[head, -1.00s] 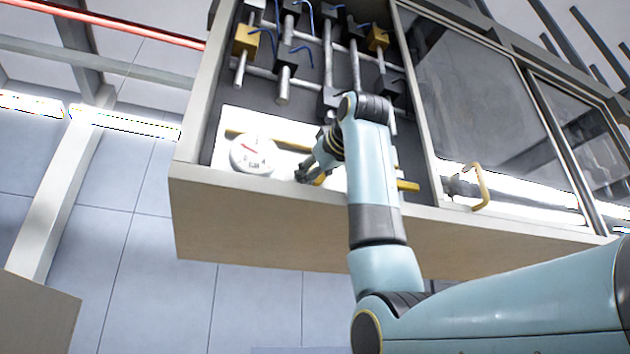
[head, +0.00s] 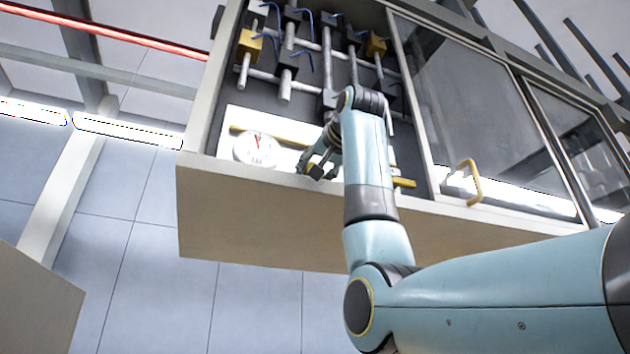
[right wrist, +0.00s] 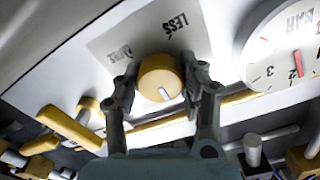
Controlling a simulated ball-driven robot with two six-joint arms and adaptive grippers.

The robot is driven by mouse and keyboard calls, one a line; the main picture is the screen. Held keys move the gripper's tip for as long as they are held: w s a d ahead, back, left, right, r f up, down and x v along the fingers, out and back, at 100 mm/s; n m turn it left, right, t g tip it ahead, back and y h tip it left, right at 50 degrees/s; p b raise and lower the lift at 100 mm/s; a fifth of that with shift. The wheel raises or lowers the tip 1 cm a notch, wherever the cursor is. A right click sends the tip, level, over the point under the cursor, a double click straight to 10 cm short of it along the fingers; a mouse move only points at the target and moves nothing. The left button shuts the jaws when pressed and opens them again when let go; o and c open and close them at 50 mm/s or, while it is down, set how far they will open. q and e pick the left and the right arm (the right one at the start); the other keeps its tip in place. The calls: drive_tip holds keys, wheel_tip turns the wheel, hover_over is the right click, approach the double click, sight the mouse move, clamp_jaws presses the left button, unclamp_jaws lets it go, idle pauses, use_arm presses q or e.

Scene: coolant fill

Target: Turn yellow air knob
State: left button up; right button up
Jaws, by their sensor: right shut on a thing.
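The yellow air knob (right wrist: 160,78) shows in the right wrist view, round with a white mark on its face. It sits on a pale label plate with the word LESS (right wrist: 174,26) and a second, blurred word to its left. My right gripper (head: 314,172) has a finger on each side of the knob and is shut on it. In the head view the gripper mostly hides the knob. A round white pressure gauge (head: 256,149) with a red needle is left of the gripper; it also shows in the right wrist view (right wrist: 290,50). My left gripper is not in view.
The cabinet's lower front edge (head: 300,184) runs just below the gripper. Yellow pipe (head: 404,183) passes behind my arm. Valves and pipes, with a brass-coloured block (head: 249,44), fill the panel above. A glass door with a yellow handle (head: 470,182) stands to the right.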

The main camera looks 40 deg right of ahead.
drive_tip(key=shift+m+b, duration=0.6)
drive_tip(key=shift+m, duration=1.1)
drive_tip(key=o, duration=1.2)
drive_tip(key=v, duration=1.2)
drive_tip(key=shift+f, duration=0.15)
